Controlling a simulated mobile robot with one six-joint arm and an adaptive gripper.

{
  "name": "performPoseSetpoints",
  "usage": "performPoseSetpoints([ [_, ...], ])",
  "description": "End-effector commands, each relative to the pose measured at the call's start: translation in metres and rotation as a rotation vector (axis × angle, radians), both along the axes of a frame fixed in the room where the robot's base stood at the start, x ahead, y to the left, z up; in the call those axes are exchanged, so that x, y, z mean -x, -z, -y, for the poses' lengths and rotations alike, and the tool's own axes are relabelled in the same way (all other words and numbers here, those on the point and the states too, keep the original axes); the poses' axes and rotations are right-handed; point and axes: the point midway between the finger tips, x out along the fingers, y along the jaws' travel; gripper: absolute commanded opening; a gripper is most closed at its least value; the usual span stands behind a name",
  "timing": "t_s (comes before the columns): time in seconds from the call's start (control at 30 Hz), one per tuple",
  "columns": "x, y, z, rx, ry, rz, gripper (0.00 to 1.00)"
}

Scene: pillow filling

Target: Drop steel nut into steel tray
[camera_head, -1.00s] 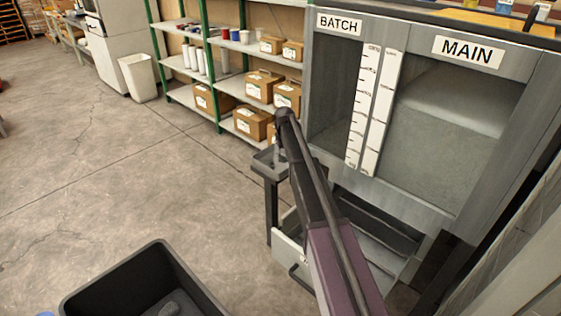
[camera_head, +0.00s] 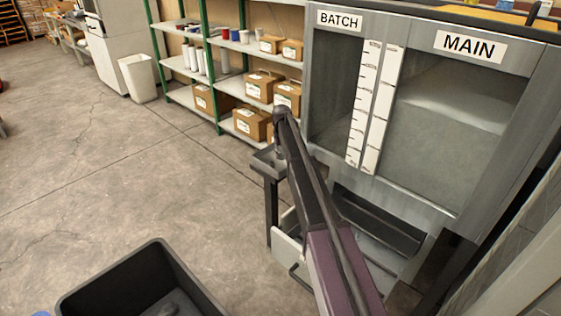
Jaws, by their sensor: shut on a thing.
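My arm reaches forward from the bottom of the view and bends down at its far end. My gripper (camera_head: 278,152) is small and partly hidden behind my own arm, pointing down at the small grey steel tray (camera_head: 262,164). The tray sits on top of a dark post, just left of the hopper cabinet. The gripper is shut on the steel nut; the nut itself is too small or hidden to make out. I cannot tell the gap between the fingertips and the tray.
The grey cabinet (camera_head: 420,190) with BATCH and MAIN windows stands close on the right. Below it is an open pale drawer (camera_head: 288,246). A black bin (camera_head: 88,296) is at the bottom left. Shelves with boxes (camera_head: 250,122) stand behind. The floor at left is clear.

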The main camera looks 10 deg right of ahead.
Motion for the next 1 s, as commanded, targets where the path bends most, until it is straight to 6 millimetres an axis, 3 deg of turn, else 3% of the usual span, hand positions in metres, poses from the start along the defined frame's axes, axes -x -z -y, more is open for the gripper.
performPoseSetpoints([
  [0.2, 0.000, 0.019, 0.000, 0.000, 0.000, 0.000, 0.00],
  [1.0, 0.000, 0.028, 0.001, 0.000, 0.001, 0.000, 0.00],
])
